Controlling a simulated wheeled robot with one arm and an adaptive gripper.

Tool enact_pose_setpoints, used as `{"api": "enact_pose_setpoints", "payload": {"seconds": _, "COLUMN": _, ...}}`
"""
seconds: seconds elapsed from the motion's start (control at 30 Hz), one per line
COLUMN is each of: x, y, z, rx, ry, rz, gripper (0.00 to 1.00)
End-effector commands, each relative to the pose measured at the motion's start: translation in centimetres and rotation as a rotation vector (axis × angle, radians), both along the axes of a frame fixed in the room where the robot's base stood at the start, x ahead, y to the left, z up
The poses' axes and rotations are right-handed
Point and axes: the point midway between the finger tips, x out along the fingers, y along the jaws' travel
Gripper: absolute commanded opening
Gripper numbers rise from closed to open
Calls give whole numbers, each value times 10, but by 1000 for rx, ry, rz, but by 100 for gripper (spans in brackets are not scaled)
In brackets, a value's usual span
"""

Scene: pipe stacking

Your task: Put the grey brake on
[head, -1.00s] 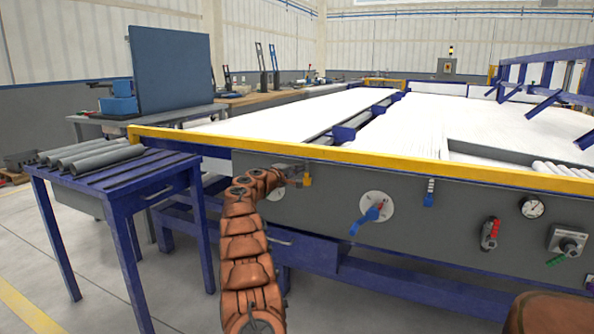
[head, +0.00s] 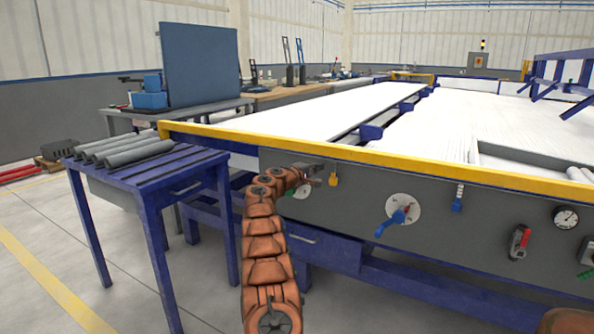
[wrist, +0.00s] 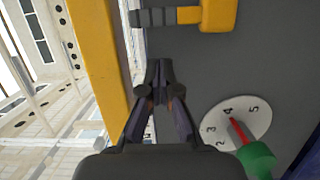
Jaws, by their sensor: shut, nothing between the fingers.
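My gripper (head: 321,172) is at the grey panel of the long machine, just left of a small yellow handle (head: 333,180). In the wrist view my gripper (wrist: 159,66) has its dark fingers together, with nothing between them. The yellow handle (wrist: 218,14) with its ribbed grey stem is ahead of the fingertips, apart from them. A white numbered dial (wrist: 245,122) with a red pointer and a green knob (wrist: 257,158) is to their right. No part is clearly recognisable as a grey brake. A red-handled part with a grey body (head: 519,242) is farther right on the panel.
A yellow rail (head: 400,157) tops the panel. A blue-handled dial (head: 403,210), a blue handle (head: 457,203) and a gauge (head: 566,217) are also on it. A blue table (head: 150,172) with several grey pipes stands left.

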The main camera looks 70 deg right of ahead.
Motion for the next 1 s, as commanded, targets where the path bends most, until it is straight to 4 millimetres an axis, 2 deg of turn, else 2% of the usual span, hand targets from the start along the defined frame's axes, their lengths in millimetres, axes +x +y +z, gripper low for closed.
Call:
{"api": "enact_pose_setpoints", "payload": {"seconds": 0.23, "x": 10, "y": 0, "z": 3, "rx": -1, "ry": -1, "rz": 2, "gripper": 0}}
{"api": "enact_pose_setpoints", "payload": {"seconds": 0.57, "x": 13, "y": 9, "z": 1, "rx": -1, "ry": -2, "rz": 1, "gripper": 0}}
{"api": "enact_pose_setpoints", "payload": {"seconds": 1.0, "x": 22, "y": 32, "z": 1, "rx": 0, "ry": 1, "rz": 5, "gripper": 0}}
